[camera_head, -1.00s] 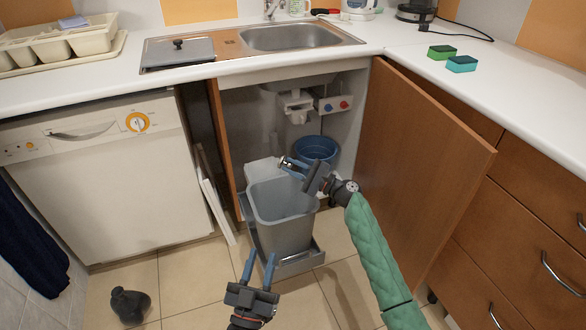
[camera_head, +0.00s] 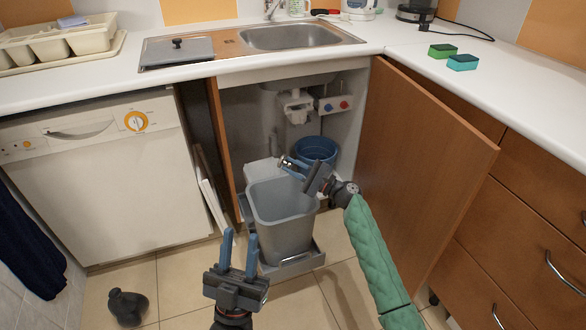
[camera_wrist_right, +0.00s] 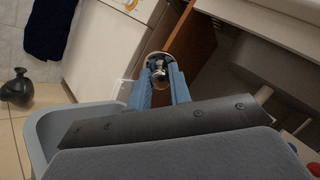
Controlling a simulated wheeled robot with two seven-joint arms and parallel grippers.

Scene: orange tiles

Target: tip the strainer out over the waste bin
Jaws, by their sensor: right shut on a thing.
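The grey waste bin (camera_head: 285,235) stands on a pulled-out carrier in front of the open sink cabinet. My right gripper (camera_head: 290,165) is over the bin's back right part, shut on the small metal strainer (camera_head: 284,160). In the right wrist view, the strainer (camera_wrist_right: 158,66) sits between the blue fingertips, its round rim facing up in the picture. The bin's rim (camera_wrist_right: 38,125) shows below and left there. I cannot tell what the strainer holds. My left gripper (camera_head: 239,238) is open and empty, in front of the bin and to its left.
A blue bucket (camera_head: 318,150) stands inside the cabinet behind the bin. The open cabinet door (camera_head: 420,160) is close to my right arm. The dishwasher (camera_head: 100,185) is on the left, with a dark bottle-like object (camera_head: 127,307) on the floor before it.

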